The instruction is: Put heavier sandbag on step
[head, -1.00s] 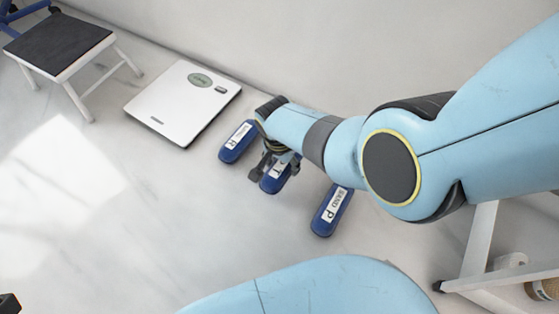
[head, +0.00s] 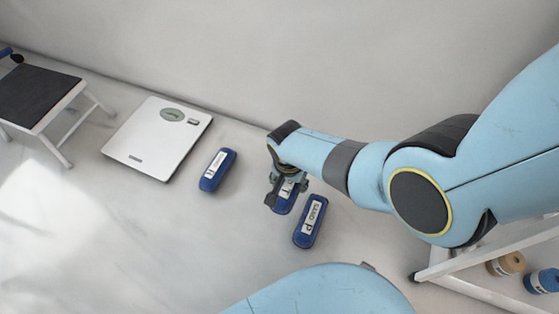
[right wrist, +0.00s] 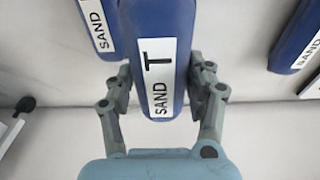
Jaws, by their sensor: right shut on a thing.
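Three blue sandbags with white labels are near the wall. The sandbag marked T (head: 283,203) is between the jaws of my right gripper (head: 286,187), which is shut on it. In the right wrist view, the T sandbag (right wrist: 158,55) sits between both fingers (right wrist: 160,95). I cannot tell whether it is clear of the floor. The sandbag marked P (head: 310,222) lies close to its right. Another sandbag (head: 217,170) lies to the left, its letter unreadable now. The step (head: 38,98), a white-legged stool with a dark top, stands at far left. My left gripper is out of view.
A white scale (head: 158,137) lies on the floor between the step and the sandbags, with nothing on it. The wall runs behind. A white-framed rack (head: 490,245) with rolls stands at lower right. The floor in front is free.

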